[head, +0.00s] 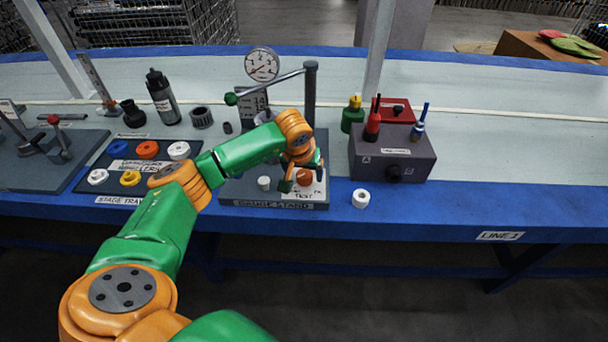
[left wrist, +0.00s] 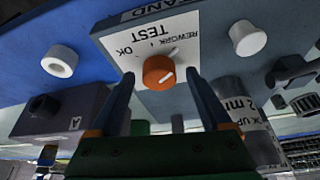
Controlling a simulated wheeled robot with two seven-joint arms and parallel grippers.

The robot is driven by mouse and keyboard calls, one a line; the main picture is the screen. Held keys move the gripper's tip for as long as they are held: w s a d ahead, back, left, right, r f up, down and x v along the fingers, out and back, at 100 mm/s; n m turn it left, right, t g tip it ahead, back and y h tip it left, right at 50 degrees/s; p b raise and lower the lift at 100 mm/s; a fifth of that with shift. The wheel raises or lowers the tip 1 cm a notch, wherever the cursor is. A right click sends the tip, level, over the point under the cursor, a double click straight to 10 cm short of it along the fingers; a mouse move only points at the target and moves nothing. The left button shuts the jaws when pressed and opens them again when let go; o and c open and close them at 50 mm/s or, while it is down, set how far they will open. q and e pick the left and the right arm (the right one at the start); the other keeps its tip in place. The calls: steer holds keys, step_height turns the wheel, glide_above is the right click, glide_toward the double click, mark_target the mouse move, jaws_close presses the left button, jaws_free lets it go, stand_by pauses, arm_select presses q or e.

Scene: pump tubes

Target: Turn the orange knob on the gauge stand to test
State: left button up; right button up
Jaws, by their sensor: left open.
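The orange knob (head: 304,177) is on the front right of the gauge stand (head: 232,190), beside a white label reading TEST. In the left wrist view the knob (left wrist: 158,71) bears a white pointer line; the label around it, upside down, reads OK, REWORK and TEST. I cannot tell exactly which word the pointer marks. My left gripper (head: 302,180) is over the knob, fingers pointing down at it. In the left wrist view the open fingers (left wrist: 159,76) stand on either side of the knob with gaps. The right gripper is not in view.
A round gauge (head: 262,65) and a post with a lever (head: 310,95) rise behind the gripper. A white peg (head: 264,183) stands left of the knob. A white ring (head: 361,198) and a grey box (head: 410,168) are to the right. The tray of coloured rings (head: 112,165) is left.

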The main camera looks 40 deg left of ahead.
arm_select(q)
steer(key=shift+f, duration=0.1)
jaws_close()
steer(key=shift+n, duration=0.3)
steer(key=n+y, duration=0.1)
steer(key=n, duration=0.1)
steer(key=shift+w+d+n+g, duration=0.1)
steer(key=shift+n+g, duration=0.2)
steer(key=n, duration=0.2)
steer(key=shift+n+g+y, duration=0.3)
steer(key=shift+y, duration=0.1)
steer(key=shift+w+d+n+g+y, duration=0.15)
steer(key=shift+n+g, duration=0.3)
steer(key=shift+n, duration=0.8)
steer(key=shift+a+n+g+y, duration=0.1)
steer(key=shift+n+g+y, duration=0.25)
steer(key=shift+n, duration=0.9)
steer(key=shift+b, duration=0.3)
jaws_free()
